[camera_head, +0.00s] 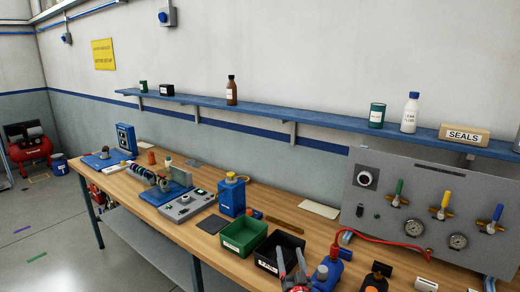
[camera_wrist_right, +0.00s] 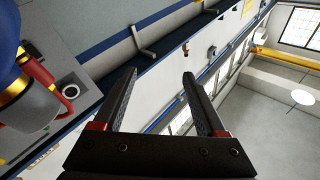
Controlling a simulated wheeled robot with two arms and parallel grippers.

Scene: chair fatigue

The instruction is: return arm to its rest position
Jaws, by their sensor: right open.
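My right gripper (camera_head: 291,254) shows at the bottom of the head view, its two grey fingers pointing up in front of the black bin (camera_head: 266,264). In the right wrist view my right gripper (camera_wrist_right: 160,73) has its fingers spread apart with nothing between them. Beyond them are the wall and the upper part of the room, tilted. The rest of my right arm is mostly below the head view's edge. My left gripper does not show in either view.
A wooden workbench (camera_head: 313,227) runs along the wall. A green bin (camera_head: 243,237) stands beside the black bin. A blue device (camera_head: 325,274) is close right of the gripper. A grey valve panel (camera_head: 375,232) stands at right, and a blue shelf (camera_head: 265,117) hangs above.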

